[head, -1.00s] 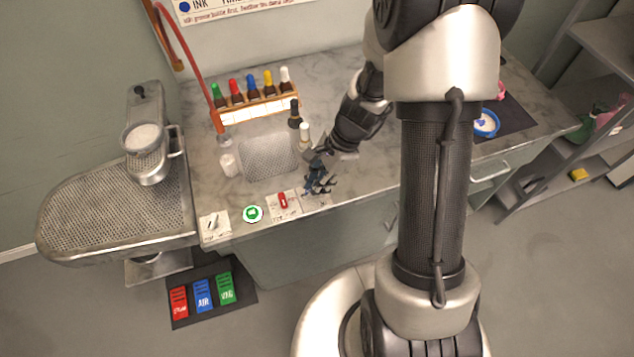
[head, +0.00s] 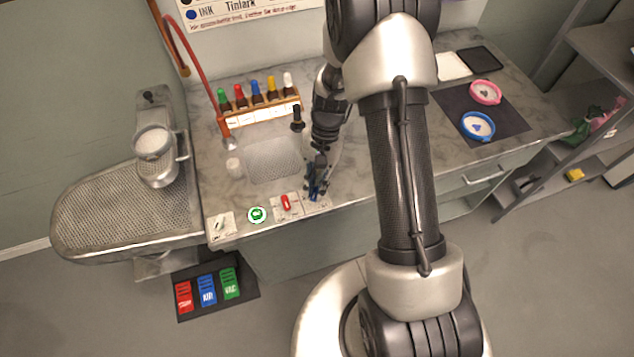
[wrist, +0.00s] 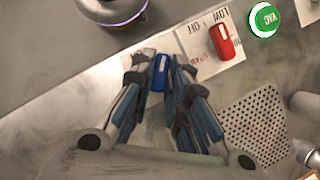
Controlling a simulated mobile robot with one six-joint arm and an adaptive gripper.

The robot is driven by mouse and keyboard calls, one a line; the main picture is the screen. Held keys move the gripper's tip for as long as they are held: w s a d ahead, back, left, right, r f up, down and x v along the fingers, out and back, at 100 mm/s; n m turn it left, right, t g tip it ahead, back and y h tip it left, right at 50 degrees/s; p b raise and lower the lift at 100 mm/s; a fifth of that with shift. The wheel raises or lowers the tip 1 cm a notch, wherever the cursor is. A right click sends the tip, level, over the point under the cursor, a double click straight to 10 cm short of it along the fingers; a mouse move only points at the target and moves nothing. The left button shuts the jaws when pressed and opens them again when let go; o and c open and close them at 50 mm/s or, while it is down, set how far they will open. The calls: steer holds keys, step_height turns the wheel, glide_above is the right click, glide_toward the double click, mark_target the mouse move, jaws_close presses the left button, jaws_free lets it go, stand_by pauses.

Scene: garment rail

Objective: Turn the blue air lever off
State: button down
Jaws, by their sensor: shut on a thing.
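The blue lever (wrist: 158,73) shows in the wrist view between my two fingertips, near the front edge of the worktop. My gripper (wrist: 157,68) is shut on it, one finger at each side. In the head view my gripper (head: 316,190) points down at the front of the worktop, just right of the red lever, and its fingers mostly hide the blue lever. Blue on the fingers makes the lever hard to tell apart there. The lever's on or off marking is not readable.
A red lever (head: 286,202) on a white label plate and a round green button (head: 257,215) sit left of my gripper. A perforated plate (head: 272,160) lies behind. Bottles in a wooden rack (head: 262,114) stand further back. Red, blue and green pedals (head: 208,290) lie on the floor.

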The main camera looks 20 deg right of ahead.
steer(key=n+h+p, duration=0.1)
steer(key=n, duration=0.2)
steer(key=shift+a+n+g, duration=0.15)
steer(key=shift+n+g, duration=0.15)
steer(key=shift+g, duration=0.1)
steer(key=shift+w+a+n+h+p, duration=0.15)
steer(key=shift+n+h, duration=0.3)
steer(key=shift+n, duration=0.5)
steer(key=shift+s+n+h+p, duration=0.15)
steer(key=shift+n+h, duration=0.3)
steer(key=shift+n, duration=0.5)
steer(key=shift+w, duration=0.1)
steer(key=c, duration=1.6)
jaws_free()
steer(key=shift+o, duration=0.2)
steer(key=v, duration=1.2)
